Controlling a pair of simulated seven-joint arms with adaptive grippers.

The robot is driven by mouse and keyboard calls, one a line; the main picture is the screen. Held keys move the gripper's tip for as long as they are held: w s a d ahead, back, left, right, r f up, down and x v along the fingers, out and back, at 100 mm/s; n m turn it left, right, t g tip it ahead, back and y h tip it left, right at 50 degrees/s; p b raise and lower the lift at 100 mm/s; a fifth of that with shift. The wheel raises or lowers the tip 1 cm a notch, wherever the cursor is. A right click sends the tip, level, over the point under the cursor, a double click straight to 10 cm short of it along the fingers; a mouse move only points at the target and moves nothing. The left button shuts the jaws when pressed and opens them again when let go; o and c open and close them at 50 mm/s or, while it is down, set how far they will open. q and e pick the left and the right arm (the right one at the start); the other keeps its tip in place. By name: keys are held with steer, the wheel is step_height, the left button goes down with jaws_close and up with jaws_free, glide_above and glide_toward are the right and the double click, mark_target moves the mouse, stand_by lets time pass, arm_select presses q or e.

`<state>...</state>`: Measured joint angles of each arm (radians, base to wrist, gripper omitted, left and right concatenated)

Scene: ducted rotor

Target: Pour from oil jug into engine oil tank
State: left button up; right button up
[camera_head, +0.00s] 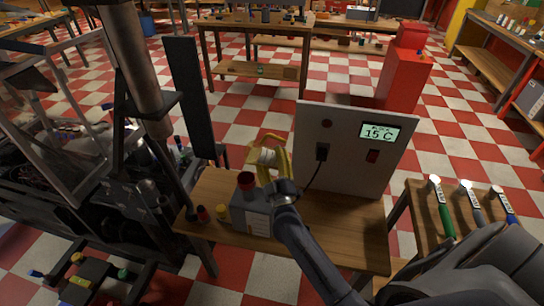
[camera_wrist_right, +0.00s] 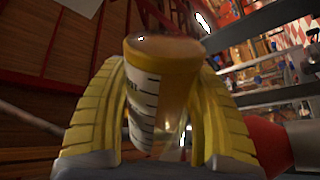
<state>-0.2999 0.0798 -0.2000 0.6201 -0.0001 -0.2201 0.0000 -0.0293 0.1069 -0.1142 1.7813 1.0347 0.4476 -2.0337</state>
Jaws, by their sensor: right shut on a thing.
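My right gripper (camera_head: 270,152) has yellow fingers and is shut on the oil jug (camera_head: 264,157). In the right wrist view the jug (camera_wrist_right: 160,85) is a clear vessel with amber contents and a white marked label, between both fingers (camera_wrist_right: 160,110). My left gripper is out of view.
A white panel (camera_head: 345,150) with a 15 C display stands at the table's right. A dark metal frame (camera_head: 90,170) crowds the left. Brushes or tools (camera_head: 470,200) lie on a side table.

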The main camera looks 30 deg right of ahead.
steer(key=shift+f+m, duration=0.1)
steer(key=shift+m, duration=0.5)
steer(key=shift+r, duration=1.5)
steer(key=shift+a, duration=0.1)
steer(key=s+a+r+n+y, duration=0.1)
steer(key=s+a, duration=0.3)
steer(key=s, duration=0.4)
steer(key=s+a+r+n+y, duration=0.1)
steer(key=s+a+y, duration=0.3)
steer(key=s, duration=0.4)
steer(key=shift+r+n, duration=0.2)
steer(key=shift+n, duration=0.2)
steer(key=shift+w+f, duration=0.1)
